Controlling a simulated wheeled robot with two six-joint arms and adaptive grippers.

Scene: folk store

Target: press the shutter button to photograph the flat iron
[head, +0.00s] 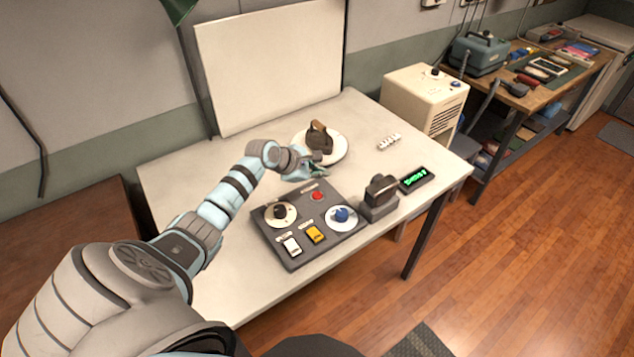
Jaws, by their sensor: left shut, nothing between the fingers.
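The flat iron (320,139), dark with a brown handle, sits on a round white plate (339,155) at the back of the table. A dark grey control panel (300,222) lies in front of it. The panel carries a small red button (317,196) near its far edge; its label is too small to read. My left gripper (323,173) is shut and empty, between the plate and the panel, just beyond the red button in the picture. I cannot tell its height above the table. My right gripper is not in view.
The panel also has a black knob (280,211), a blue knob (341,214), a yellow switch (315,234) and a white switch (292,246). A dark device (380,196) and a green-lit display (416,179) stand at its right. A white backdrop (270,65) stands behind.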

